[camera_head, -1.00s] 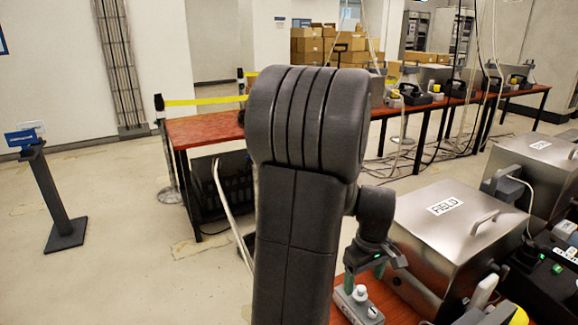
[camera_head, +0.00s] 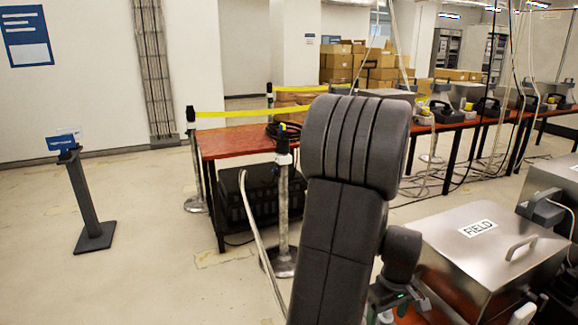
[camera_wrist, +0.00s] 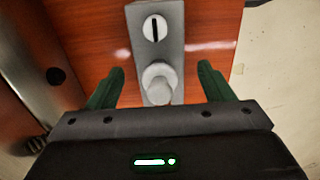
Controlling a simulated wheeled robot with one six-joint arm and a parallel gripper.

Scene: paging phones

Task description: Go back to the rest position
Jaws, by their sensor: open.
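My gripper (camera_wrist: 160,88) is open in the wrist view, its two green fingers apart with nothing between them that they grip. Beyond the fingertips is a grey panel (camera_wrist: 172,62) with a white slotted knob (camera_wrist: 154,28) and a round white knob (camera_wrist: 159,82) on the red-brown tabletop (camera_wrist: 88,25). The round knob appears between the fingers in the picture; I cannot tell how far below it is. In the head view my dark arm stands in the middle, and my gripper (camera_head: 392,296) shows only partly at its lower right, near the table.
A metal box labelled FIELD (camera_head: 485,249) stands right of my arm. A red-topped table (camera_head: 232,143) with a yellow barrier tape (camera_head: 235,113) is behind. A sign stand (camera_head: 88,205) stands at left. Open floor (camera_head: 150,270) lies left of my arm.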

